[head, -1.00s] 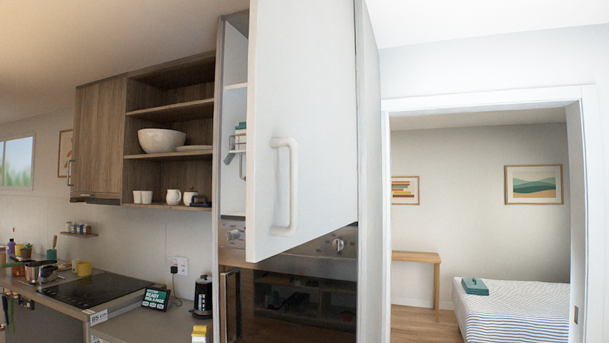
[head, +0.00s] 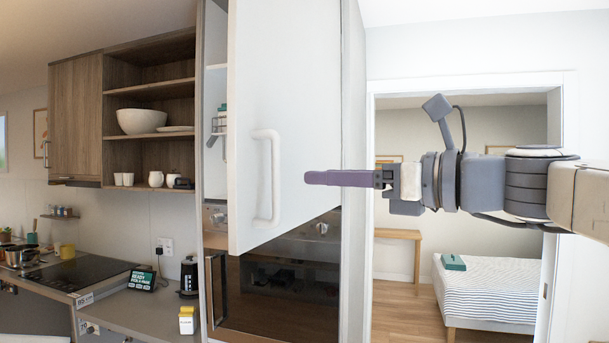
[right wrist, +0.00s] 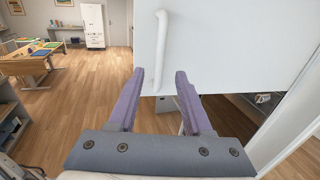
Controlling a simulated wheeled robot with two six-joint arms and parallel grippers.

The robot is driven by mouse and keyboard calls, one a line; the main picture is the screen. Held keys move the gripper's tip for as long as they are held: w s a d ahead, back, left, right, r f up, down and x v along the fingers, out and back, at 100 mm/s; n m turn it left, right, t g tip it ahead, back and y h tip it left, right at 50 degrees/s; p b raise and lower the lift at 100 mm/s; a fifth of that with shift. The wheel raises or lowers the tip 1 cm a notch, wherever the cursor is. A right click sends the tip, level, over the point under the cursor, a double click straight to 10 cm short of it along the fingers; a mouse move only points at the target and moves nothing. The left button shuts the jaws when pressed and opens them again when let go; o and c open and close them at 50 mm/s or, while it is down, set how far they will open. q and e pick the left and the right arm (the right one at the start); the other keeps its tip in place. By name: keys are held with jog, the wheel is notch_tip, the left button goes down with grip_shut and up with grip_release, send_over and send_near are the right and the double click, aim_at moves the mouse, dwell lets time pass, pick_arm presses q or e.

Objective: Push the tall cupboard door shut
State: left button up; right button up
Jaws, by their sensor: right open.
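The tall cupboard door (head: 300,100) is a white panel with a white bar handle (head: 267,178). It stands open in the head view, its free edge at the left, and part of the cupboard's inside (head: 215,95) shows past that edge. My right gripper (head: 310,178) is in front of the door, its purple fingers pointing left toward the handle. In the right wrist view the two fingers (right wrist: 158,80) are apart with nothing between them. The door (right wrist: 230,45) and its handle (right wrist: 160,50) show beyond the fingertips. I cannot tell whether a finger touches the door. My left gripper is not seen.
A built-in oven (head: 280,285) is below the door. The counter (head: 135,312) at the left holds a hob (head: 80,272), a black kettle (head: 189,275) and a yellow-and-white box (head: 187,318). A doorway to a bedroom with a bed (head: 490,285) opens at the right. Wooden floor shows in the wrist view.

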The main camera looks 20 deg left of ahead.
aim_at(280, 173)
jog(key=p+x, duration=0.2)
jog(key=x, duration=0.2)
jog(key=p+x, duration=0.2)
jog(key=x, duration=0.3)
jog(key=shift+a+r, duration=0.2)
jog(key=shift+w+a, duration=0.25)
jog(key=shift+a, duration=0.25)
jog(key=shift+f, duration=0.1)
grip_shut()
dwell(0.7)
